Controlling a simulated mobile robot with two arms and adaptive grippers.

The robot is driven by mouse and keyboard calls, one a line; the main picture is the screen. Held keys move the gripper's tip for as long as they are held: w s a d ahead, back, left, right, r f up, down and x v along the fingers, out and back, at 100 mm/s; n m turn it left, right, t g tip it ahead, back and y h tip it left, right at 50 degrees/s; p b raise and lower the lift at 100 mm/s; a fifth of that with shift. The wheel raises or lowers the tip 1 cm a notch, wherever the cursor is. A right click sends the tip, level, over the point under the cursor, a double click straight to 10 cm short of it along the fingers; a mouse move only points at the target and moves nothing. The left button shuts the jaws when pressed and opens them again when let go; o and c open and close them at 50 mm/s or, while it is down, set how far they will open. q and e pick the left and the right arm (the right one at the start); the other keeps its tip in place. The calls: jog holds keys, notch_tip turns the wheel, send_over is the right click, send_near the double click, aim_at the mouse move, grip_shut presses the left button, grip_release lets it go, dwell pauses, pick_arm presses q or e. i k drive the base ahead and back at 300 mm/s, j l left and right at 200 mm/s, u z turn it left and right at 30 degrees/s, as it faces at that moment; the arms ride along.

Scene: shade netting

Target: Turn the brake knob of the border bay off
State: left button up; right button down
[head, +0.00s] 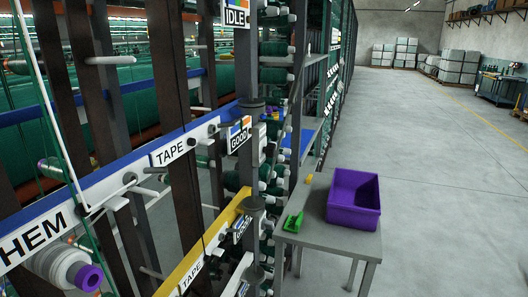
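No label reading "border" shows, and I cannot pick out a brake knob for that bay. The machine on the left carries a white rail with a HEM sign (32,240) and a TAPE sign (173,150). A lower yellow-edged rail has another TAPE sign (191,274). Small dark round parts (130,178) sit on the upper rail; I cannot tell if they are knobs. A white spool with a purple end (88,277) sticks out below HEM. GOOD (239,138) and IDLE (236,17) signs hang by the dark post. Neither of my grippers is in view.
A grey table (323,231) stands right of the machine, with a purple bin (354,199) and a green object (293,221) on it. The grey floor (449,190) on the right is open. Stacked pale bales (395,53) and a blue workbench (497,88) stand far back.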

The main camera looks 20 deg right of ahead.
aim_at(271, 150)
jog(key=i+l+u, duration=0.1)
jog(key=l+u, duration=0.75)
jog(key=l, duration=0.15)
